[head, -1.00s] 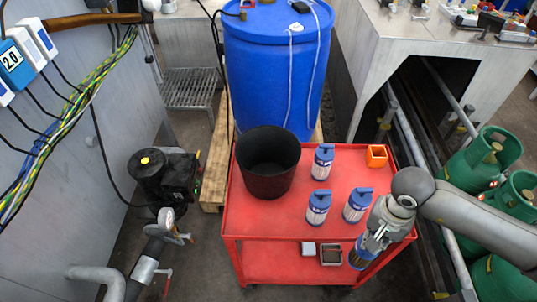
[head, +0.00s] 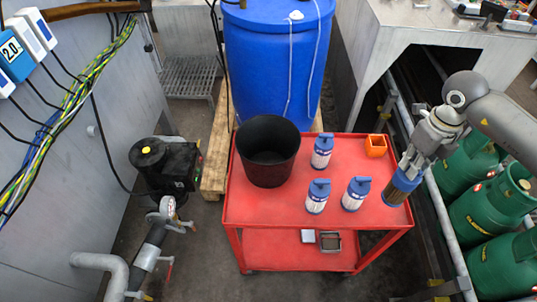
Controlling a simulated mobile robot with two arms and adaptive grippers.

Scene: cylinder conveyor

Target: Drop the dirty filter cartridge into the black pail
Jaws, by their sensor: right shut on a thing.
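The black pail (head: 269,165) stands upright at the left back of the red cart's top. My right gripper (head: 410,170) is shut on a filter cartridge (head: 399,187) with a blue top and a brownish, dirty-looking body. It holds the cartridge tilted at the cart's right edge, apart from the pail. Three blue-and-white cartridges stand upright on the cart: one at the back (head: 322,152), one at front left (head: 317,197) and one at front right (head: 355,194). Their sides look cleaner. My left gripper is not in view.
A blue drum (head: 275,70) stands behind.

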